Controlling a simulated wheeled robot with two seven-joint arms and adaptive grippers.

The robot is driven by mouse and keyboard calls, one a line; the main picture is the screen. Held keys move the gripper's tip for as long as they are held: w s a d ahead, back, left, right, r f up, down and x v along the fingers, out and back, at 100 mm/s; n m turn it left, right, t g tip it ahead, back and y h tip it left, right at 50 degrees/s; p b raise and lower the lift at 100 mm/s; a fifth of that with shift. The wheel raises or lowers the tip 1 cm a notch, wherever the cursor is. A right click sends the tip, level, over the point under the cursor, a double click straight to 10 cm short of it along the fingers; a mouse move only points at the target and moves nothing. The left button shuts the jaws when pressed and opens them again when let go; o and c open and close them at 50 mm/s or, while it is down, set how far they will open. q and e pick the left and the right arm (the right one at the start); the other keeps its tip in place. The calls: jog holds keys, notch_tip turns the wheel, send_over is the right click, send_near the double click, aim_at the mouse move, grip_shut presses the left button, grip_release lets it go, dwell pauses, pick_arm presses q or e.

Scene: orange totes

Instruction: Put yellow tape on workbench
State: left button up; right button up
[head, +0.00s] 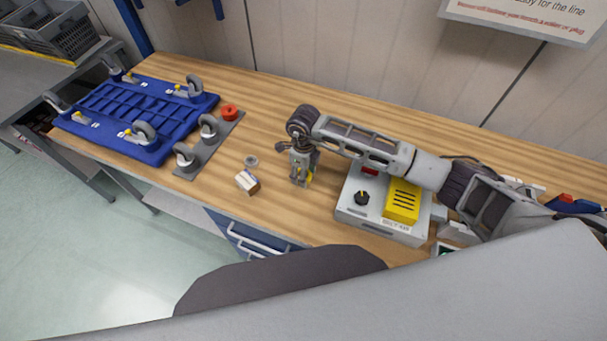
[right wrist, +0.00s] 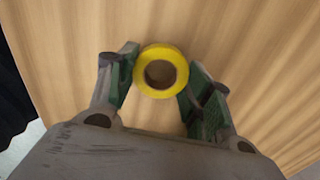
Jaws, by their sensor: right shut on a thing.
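The yellow tape (right wrist: 181,72) is a roll that sits between the fingers of my right gripper (right wrist: 161,88) in the right wrist view, with the wooden bench surface behind it. My right gripper also shows in the head view (head: 303,181), low over or at the workbench (head: 270,110), shut on the roll. Only a small yellow piece of the tape (head: 310,176) shows there beside the fingers. I cannot tell whether the tape touches the wood. My left gripper is not in view.
A grey box with a black knob and yellow panel (head: 402,200) stands right of the gripper. A small white-brown carton (head: 247,182) and a clear ring (head: 251,161) lie to its left. A blue dolly with casters (head: 130,115) lies farther left. Wood behind the gripper is clear.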

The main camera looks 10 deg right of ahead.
jog(key=shift+f, duration=0.7)
jog(key=shift+f, duration=0.2)
jog(key=o, duration=1)
jog(key=shift+r, duration=0.25)
notch_tip(320, 180, up, 12)
jog(key=b, duration=0.2)
jog(key=shift+f, duration=0.1)
dwell(0.4)
